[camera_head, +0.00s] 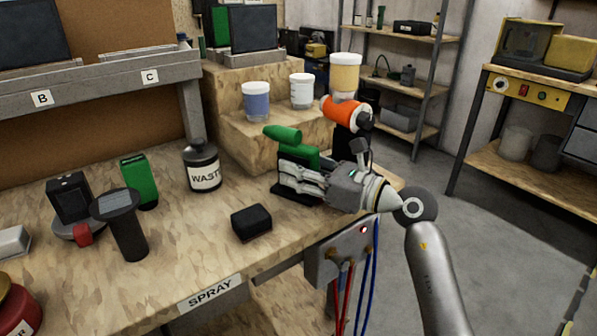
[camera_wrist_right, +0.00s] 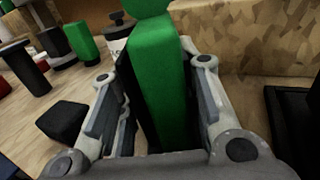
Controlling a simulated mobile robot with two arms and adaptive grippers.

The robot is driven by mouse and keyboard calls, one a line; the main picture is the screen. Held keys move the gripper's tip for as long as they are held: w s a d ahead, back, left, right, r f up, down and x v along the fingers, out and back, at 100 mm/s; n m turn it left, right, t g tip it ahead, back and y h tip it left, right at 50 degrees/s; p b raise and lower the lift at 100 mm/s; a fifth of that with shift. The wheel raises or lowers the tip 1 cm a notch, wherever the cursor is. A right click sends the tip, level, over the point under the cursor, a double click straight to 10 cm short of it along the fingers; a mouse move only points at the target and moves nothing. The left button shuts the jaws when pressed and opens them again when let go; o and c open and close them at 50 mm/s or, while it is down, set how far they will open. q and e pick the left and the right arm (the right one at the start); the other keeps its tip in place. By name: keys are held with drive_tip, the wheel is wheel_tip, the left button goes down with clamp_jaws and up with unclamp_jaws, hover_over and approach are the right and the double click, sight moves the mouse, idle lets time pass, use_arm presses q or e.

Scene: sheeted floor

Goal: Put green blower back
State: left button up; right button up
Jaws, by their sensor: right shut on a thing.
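The green blower (camera_head: 300,153) is at the right part of the bench, with its rounded nozzle pointing left. My right gripper (camera_head: 296,176) comes in from the right and is shut on the blower's lower part. In the right wrist view the green body (camera_wrist_right: 160,75) stands between the two fingers (camera_wrist_right: 155,115). A black holder or base shows beneath the gripper in the head view; whether the blower rests in it is hidden by the fingers. My left gripper is not in view.
An orange tool (camera_head: 343,112) stands close behind the blower. A black block (camera_head: 251,222), a black WASTE container (camera_head: 203,167) and a green box (camera_head: 139,181) stand to the left. Jars (camera_head: 256,102) sit on the wooden step behind. The bench's front edge with the SPRAY label (camera_head: 211,292) is near.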

drive_tip(key=o, duration=0.7)
drive_tip(key=shift+c, duration=0.2)
